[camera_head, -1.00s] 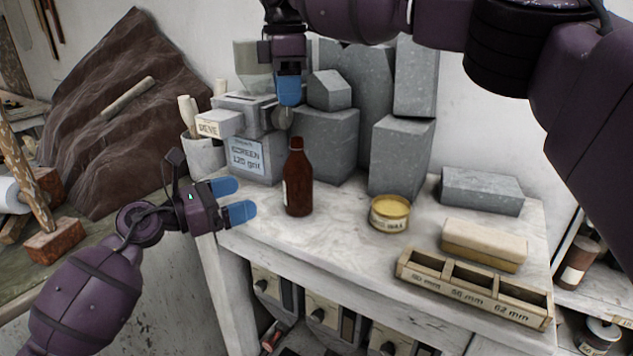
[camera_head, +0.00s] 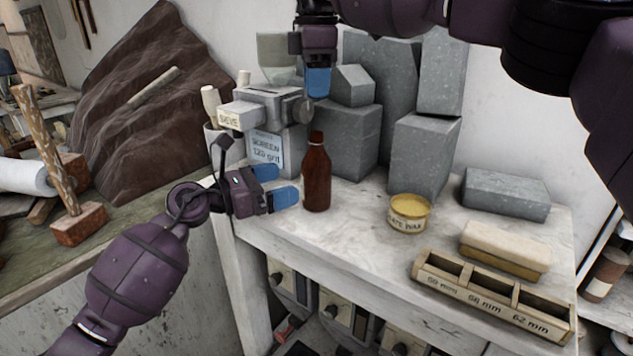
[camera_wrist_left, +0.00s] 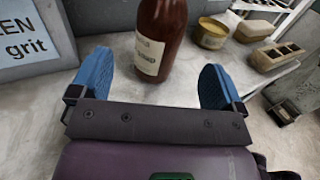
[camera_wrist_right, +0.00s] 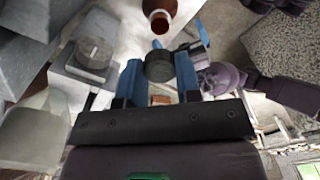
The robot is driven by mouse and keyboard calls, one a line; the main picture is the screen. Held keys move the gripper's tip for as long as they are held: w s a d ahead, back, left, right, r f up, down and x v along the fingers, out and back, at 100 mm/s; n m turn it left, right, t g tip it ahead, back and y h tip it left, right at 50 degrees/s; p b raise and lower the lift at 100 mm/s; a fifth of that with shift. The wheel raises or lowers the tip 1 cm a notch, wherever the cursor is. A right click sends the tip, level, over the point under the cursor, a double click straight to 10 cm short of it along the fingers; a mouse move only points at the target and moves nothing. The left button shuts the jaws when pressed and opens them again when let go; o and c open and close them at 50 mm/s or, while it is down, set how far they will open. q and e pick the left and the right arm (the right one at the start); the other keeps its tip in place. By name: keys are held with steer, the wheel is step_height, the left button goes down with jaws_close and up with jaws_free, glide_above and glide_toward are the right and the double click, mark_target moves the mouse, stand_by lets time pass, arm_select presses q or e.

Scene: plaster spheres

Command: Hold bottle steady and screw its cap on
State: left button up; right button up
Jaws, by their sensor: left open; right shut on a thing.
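The brown bottle (camera_head: 316,180) stands upright and uncapped on the marble-topped bench. It shows with a pale label in the left wrist view (camera_wrist_left: 160,42). My left gripper (camera_head: 277,185) is open just left of the bottle, its blue fingers pointing toward it; the bottle stands ahead, between the finger directions, apart from both. My right gripper (camera_head: 318,82) points down above the bottle. It is shut on the dark round cap (camera_wrist_right: 160,66), with the bottle's mouth (camera_wrist_right: 159,20) visible beyond it in the right wrist view. The cap is hard to make out in the head view.
A grey box with a screen label (camera_head: 265,148) stands behind my left gripper. Grey blocks (camera_head: 425,150) stand behind the bottle. A wax tin (camera_head: 409,214), a cream block (camera_head: 505,248) and a wooden divided tray (camera_head: 490,296) lie to the right. Bench between bottle and tin is clear.

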mark_target(317, 174)
arm_select(q)
steer(key=x, duration=0.8)
steer(key=shift+w+d, duration=0.15)
steer(key=shift+d, duration=0.2)
steer(key=c, duration=1.3)
steer(key=shift+c, duration=0.3)
arm_select(e)
steer(key=shift+f, duration=2.5)
steer(key=shift+f, duration=0.1)
steer(key=shift+f, duration=0.8)
steer(key=shift+f, duration=0.55)
